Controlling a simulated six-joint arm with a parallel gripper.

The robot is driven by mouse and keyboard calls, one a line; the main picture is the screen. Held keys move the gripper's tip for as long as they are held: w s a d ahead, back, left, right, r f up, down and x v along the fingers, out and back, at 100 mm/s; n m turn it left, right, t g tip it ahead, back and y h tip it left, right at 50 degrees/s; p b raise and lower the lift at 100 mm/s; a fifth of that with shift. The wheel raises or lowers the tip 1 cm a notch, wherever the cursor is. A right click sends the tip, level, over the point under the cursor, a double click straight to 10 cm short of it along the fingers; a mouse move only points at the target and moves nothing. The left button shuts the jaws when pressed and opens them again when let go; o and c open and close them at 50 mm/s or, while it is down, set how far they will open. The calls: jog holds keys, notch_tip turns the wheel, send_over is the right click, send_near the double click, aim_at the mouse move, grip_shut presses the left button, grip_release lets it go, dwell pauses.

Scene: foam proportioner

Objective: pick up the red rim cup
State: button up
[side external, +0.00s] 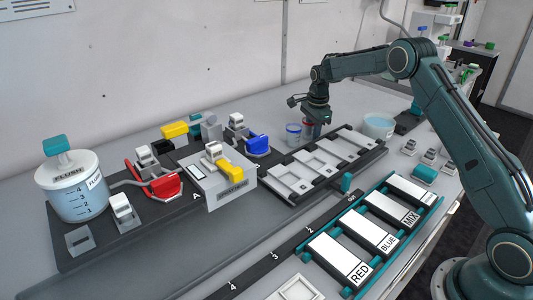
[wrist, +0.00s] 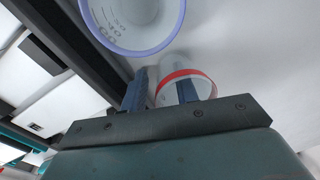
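The red rim cup (wrist: 207,84) is a pale cup with a red band around its mouth, seen in the wrist view just beyond my gripper. In the side external view the red rim cup (side external: 309,131) stands on the bench, partly hidden under my gripper (side external: 316,121). In the wrist view my gripper (wrist: 161,92) has its two fingers apart. One finger is left of the cup, and the other overlaps the cup's mouth. Part of the cup wall shows between them. I cannot tell whether either finger touches it.
A blue rim cup (side external: 293,134) stands close on the left; it fills the top of the wrist view (wrist: 133,25). A rack of white trays (side external: 322,160) lies in front. A clear tub (side external: 379,127) stands to the right. Bare bench lies behind the cups.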

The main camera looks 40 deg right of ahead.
aim_at(312, 129)
grip_shut()
jog(key=shift+r, duration=0.15)
notch_tip(312, 129, up, 20)
dwell(1.0)
dwell(0.6)
